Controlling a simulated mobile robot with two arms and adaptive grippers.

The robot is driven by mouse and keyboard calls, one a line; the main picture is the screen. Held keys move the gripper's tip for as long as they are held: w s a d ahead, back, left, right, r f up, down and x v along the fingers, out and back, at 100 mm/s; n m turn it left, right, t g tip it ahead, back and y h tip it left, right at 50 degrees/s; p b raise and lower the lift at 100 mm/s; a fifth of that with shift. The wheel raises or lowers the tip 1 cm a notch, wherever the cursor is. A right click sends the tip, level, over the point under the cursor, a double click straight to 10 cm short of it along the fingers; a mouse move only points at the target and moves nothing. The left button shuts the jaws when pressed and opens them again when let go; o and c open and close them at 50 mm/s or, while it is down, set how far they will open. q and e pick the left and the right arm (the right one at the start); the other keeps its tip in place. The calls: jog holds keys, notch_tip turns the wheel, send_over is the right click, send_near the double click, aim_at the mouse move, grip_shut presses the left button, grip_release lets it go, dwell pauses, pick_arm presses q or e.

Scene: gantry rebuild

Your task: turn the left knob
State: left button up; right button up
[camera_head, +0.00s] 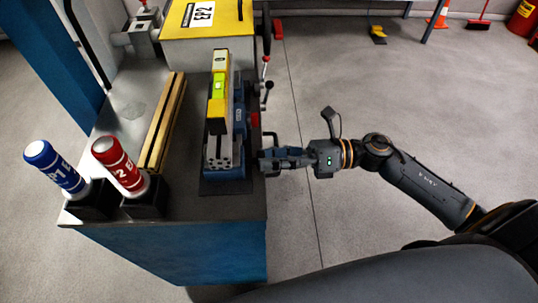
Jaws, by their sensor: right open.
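My right gripper (272,159) is open at the right edge of the workbench. Its fingers point left toward the front end of the blue vise-like device (238,120); I cannot tell whether they touch it. A small red part (255,119) sits on that device's right side, just behind the gripper. Behind it stands a metal lever with ball ends (264,88) and a red grip. I cannot tell which part is the left knob; it may be hidden by the gripper or the device. My left gripper is not in view.
The floor to the right is mostly clear.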

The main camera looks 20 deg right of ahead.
jog(key=v, duration=0.7)
jog(key=shift+d, duration=0.3)
jog(key=w+d+f+m+t+h, duration=0.4)
jog(key=d+f+m+t, duration=0.1)
jog(key=f+m, duration=0.4)
jog(key=w+d+f+m+t+h, duration=0.4)
jog(key=d+f+m+t, duration=0.1)
jog(key=f+m, duration=0.35)
jog(key=s+d+f+m+g+h, duration=0.15)
jog(key=f+m+h, duration=0.3)
jog(key=f, duration=0.45)
jog(key=s+d+f+m+g+h, duration=0.1)
jog(key=s+d+f+m+h, duration=0.2)
jog(key=f+m, duration=0.4)
jog(key=s+f+m+g+h, duration=0.2)
jog(key=s+f+m+g, duration=0.15)
jog(key=s+f, duration=0.65)
jog(key=s+a+f+m+g, duration=0.2)
jog(key=s+a+f, duration=0.1)
jog(key=s+f, duration=0.2)
jog(key=s+a+f+m+g, duration=0.3)
jog(key=s+a+f, duration=0.1)
jog(key=s, duration=0.6)
jog(key=s+a+f+m+g, duration=0.3)
jog(key=s+f, duration=0.3)
jog(key=s, duration=0.2)
jog(key=shift+a+f, duration=0.2)
jog(key=shift+a, duration=0.55)
jog(key=shift+s, duration=0.1)
